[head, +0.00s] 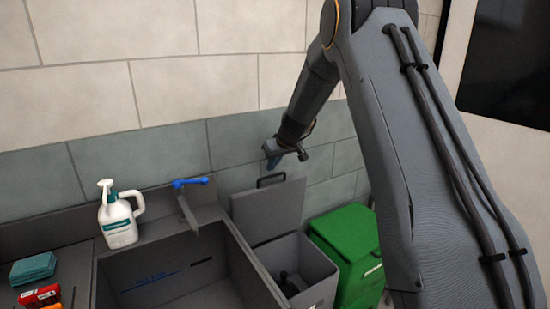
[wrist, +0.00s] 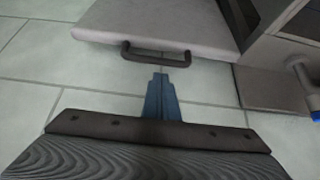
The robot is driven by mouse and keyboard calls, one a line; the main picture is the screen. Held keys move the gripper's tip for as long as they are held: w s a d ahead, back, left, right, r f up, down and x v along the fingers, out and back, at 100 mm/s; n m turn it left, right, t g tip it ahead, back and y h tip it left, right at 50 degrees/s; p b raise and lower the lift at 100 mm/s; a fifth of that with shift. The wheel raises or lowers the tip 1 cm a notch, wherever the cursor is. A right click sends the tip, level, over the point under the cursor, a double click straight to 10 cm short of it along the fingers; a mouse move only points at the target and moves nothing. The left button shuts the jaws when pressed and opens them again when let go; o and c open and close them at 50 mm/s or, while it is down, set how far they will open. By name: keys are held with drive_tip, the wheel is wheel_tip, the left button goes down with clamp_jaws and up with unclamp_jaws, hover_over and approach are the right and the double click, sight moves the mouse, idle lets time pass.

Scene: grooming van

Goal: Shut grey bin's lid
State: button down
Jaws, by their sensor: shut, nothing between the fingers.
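The grey bin (head: 317,272) stands between the sink and a green bin in the head view. Its lid (head: 268,211) is raised, tilted up against the wall side, with a dark handle (head: 271,180) at its top edge. Something dark lies inside the bin. My gripper (head: 272,162) is shut and empty, just above the lid's handle. In the wrist view, the shut blue fingertips (wrist: 160,78) point at the handle (wrist: 156,56), with a small gap showing between them. The lid (wrist: 165,18) fills the top of that view.
A green bin (head: 345,245) stands right of the grey one. The sink (head: 180,275) with a blue-handled tap (head: 188,184) is on the left. A white bottle (head: 118,218), teal sponges (head: 33,268) and a red box (head: 40,295) stand on the counter. The tiled wall is close behind.

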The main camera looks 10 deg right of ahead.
drive_tip(key=shift+p+x, duration=0.6)
drive_tip(key=shift+x, duration=1.45)
